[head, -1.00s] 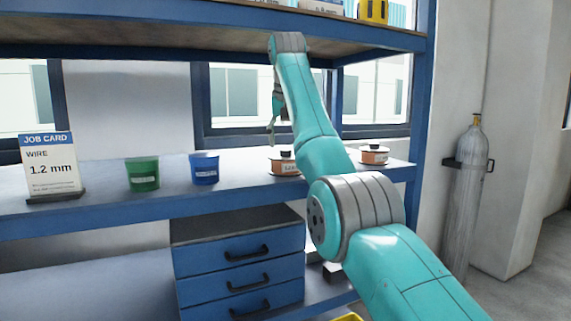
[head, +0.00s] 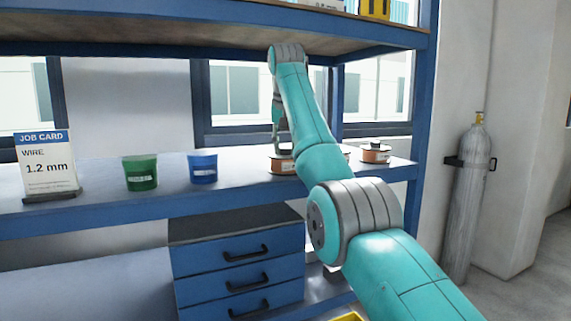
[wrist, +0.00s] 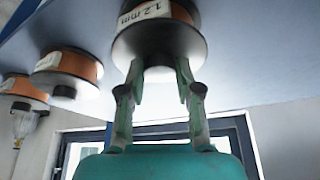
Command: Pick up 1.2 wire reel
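The 1.2 wire reel (wrist: 172,12), copper-coloured with dark flanges and a white "1.2 mm" label, is straight ahead of my gripper in the wrist view, which looks upside down. In the head view the reel (head: 281,166) stands on the bench shelf, partly hidden by my arm. My gripper (wrist: 160,70) has its two fingers apart, one on each side of the small knob on the reel's top. I see no clear contact. In the head view my gripper (head: 282,143) is just above the reel, mostly hidden behind the arm.
Two more reels, a middle one (wrist: 70,65) and an end one (wrist: 22,88), stand beside it in a row. A green cup (head: 140,173), a blue cup (head: 203,169) and a job card reading 1.2 mm (head: 48,167) stand to the left. An upper shelf (head: 190,27) hangs above.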

